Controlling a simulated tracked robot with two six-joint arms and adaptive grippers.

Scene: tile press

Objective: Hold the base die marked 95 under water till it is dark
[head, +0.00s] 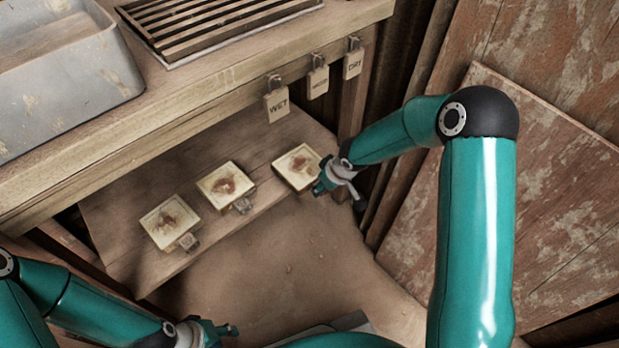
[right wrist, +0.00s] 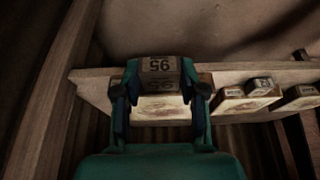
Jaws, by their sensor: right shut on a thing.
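The base die marked 95 (right wrist: 158,65) shows upside-down numbers on its handle block in the right wrist view. In the head view, this die (head: 298,164) is the rightmost of three pale square dies on the low shelf, with a reddish-brown patch on top. My right gripper (right wrist: 160,88) is shut on its handle block, one finger on each side; in the head view, the gripper (head: 328,180) is at the die's right corner. The grey trough (head: 125,84) stands at upper left; I cannot tell the water level. My left gripper (head: 222,331) is low, away from the dies, its jaws unclear.
Two other dies, the middle one (head: 226,185) and the left one (head: 170,222), sit on the shelf (head: 113,232). A slatted rack (head: 205,18) is on the bench above. Tags, including WET (head: 277,105) and DRY (head: 354,64), hang from the bench edge.

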